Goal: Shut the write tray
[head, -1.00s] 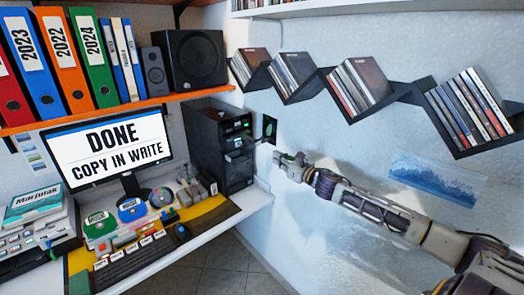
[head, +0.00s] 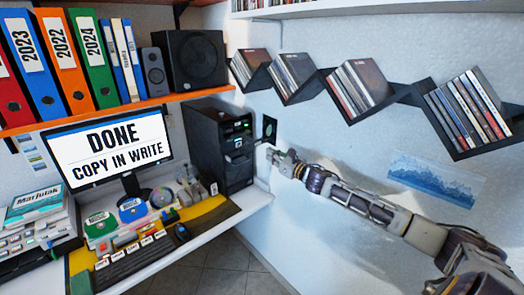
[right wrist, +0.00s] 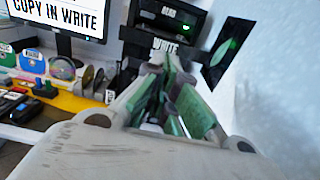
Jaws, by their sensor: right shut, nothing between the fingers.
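The black computer tower (head: 212,140) stands on the desk at the corner by the wall. In the right wrist view its drive front bears a label WRITE (right wrist: 165,45), below another labelled drive (right wrist: 168,14) with a green light. My right gripper (head: 272,154) is shut and empty, just right of the tower's front in the head view. In the right wrist view its green-padded fingers (right wrist: 168,92) point at the area below the WRITE label and hide it. I cannot tell how far the write tray is out. My left gripper is not in view.
The monitor (head: 108,146) reads DONE, COPY IN WRITE. Disc cases and a keyboard (head: 130,265) cover the desk. A zigzag disc shelf (head: 400,95) runs along the right wall above my arm. A small black panel (head: 269,129) is on the wall beside the tower.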

